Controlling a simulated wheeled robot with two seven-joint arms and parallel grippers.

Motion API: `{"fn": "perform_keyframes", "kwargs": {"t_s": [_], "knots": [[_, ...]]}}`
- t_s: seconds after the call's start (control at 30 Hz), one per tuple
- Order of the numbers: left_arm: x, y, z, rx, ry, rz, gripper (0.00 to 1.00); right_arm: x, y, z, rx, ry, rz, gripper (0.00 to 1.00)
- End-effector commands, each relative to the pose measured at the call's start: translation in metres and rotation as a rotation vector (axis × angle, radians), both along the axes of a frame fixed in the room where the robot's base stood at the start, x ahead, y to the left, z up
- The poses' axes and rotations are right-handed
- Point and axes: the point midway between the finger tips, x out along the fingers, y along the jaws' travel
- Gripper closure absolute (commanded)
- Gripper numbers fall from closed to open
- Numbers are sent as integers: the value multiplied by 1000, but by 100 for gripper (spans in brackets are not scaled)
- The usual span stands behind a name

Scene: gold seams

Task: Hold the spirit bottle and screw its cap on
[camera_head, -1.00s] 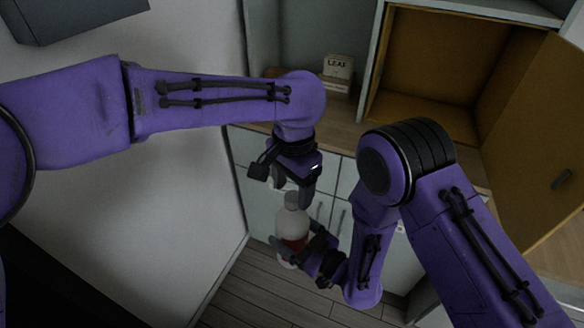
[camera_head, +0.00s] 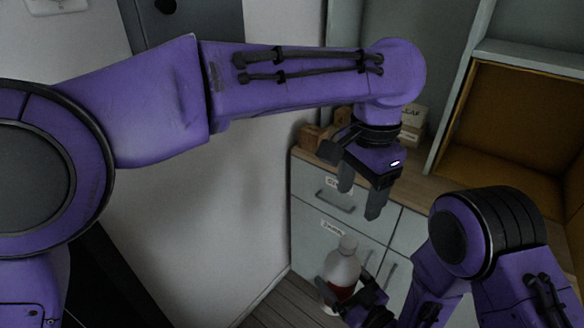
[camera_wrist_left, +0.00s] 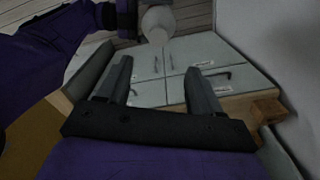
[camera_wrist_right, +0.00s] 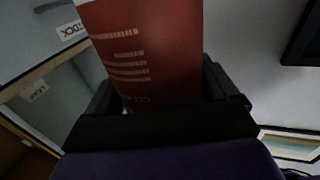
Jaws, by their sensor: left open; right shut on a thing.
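The spirit bottle (camera_head: 343,267) is pale with a red label and stands roughly upright in my right gripper (camera_head: 347,291). A pale, rounded piece that looks like the cap (camera_head: 348,243) sits at its top; I cannot tell how tightly. In the right wrist view, the red label (camera_wrist_right: 150,50) fills the space between the fingers. My left gripper (camera_head: 361,194) is open and empty, above the bottle top and apart from it. In the left wrist view, the bottle top (camera_wrist_left: 158,22) shows beyond the open fingers (camera_wrist_left: 157,78).
Grey drawers and cupboard doors (camera_head: 335,201) stand behind the bottle, under a wooden counter. A box marked LEAF (camera_head: 413,118) and small wooden blocks (camera_head: 312,136) are on the counter. An open orange-brown cabinet (camera_head: 515,115) is at the right. A pale wall (camera_head: 225,205) is at the left.

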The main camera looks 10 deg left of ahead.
Motion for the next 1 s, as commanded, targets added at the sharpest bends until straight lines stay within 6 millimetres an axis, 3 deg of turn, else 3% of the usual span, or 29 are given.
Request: {"fn": "perform_keyframes", "kwargs": {"t_s": [0.3, 0.37, 0.47, 0.57, 0.6, 0.67, 0.8, 1.0], "knots": [[2, 2, -2, -1, 4, 4, 34, 1, 0, 1, 2, -2, -1, 98], [10, 10, -10, -3, 16, 17, 34, 1, 0, 1, 2, -2, -1, 98], [36, 41, -43, -16, 58, 70, 34, 1, 0, 1, 2, -2, -1, 98], [58, 77, -115, -61, 125, 182, 34, 1, 0, 1, 2, -2, 0, 98], [58, 82, -149, -96, 144, 246, 34, 1, 0, 1, 2, -2, 0, 98], [54, 85, -193, -144, 157, 340, 34, 1, 0, 1, 2, -2, 0, 98], [32, 99, -287, -229, 161, 572, 34, 1, 0, 1, 2, -2, -1, 98], [-23, 147, -397, -271, 95, 908, 34, 1, 0, 1, 2, -2, -1, 98]]}}
